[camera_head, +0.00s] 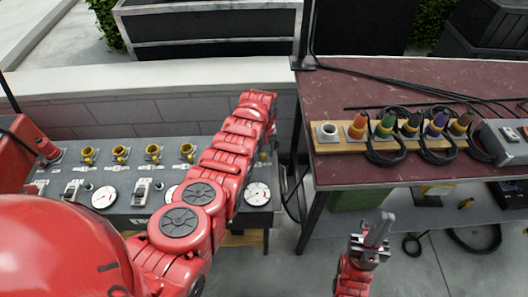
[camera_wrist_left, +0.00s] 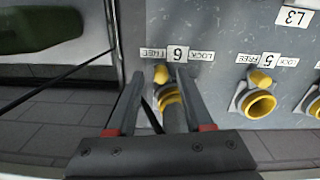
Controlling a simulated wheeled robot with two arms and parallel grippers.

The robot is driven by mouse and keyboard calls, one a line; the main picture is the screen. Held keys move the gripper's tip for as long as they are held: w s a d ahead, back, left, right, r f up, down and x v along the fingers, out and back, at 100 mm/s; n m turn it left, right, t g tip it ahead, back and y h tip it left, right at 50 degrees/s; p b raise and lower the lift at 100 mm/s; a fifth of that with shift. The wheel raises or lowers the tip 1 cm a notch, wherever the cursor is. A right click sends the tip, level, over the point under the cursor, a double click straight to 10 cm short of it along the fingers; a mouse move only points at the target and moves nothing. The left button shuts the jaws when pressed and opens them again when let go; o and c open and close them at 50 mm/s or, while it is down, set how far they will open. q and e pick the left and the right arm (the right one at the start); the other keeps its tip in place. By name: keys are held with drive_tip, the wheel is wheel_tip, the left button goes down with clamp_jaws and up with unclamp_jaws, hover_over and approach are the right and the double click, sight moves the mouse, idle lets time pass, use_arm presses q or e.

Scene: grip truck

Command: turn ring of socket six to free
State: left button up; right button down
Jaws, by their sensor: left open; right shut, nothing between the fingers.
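The yellow ring of socket six (camera_wrist_left: 167,97) shows in the left wrist view on a grey panel, below an upside-down label with 6, FREE and LOCK. Its yellow tab (camera_wrist_left: 161,75) points up and slightly left, toward the FREE side. A grey cylindrical part (camera_wrist_left: 175,120) shows at the ring, between the fingers. My left gripper (camera_wrist_left: 159,74) is open, with one finger on each side of the ring; contact cannot be told. My right gripper (camera_head: 377,232) is shut and empty, in front of the red table.
Socket five (camera_wrist_left: 258,103) sits to the right in the wrist view. More yellow sockets (camera_head: 121,154) line the grey panel (camera_head: 135,185). The dark red table (camera_head: 400,85) holds several coloured plugs on a wooden strip (camera_head: 345,148), with black cables.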

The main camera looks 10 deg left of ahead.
use_arm(q)
drive_tip(key=shift+r, duration=0.1)
drive_tip(key=shift+r, duration=0.45)
wheel_tip(320, 180, up, 12)
drive_tip(key=f, duration=0.1)
wheel_tip(320, 180, up, 5)
drive_tip(key=p, duration=0.4)
hover_over(264, 154)
drive_tip(key=shift+r, duration=0.2)
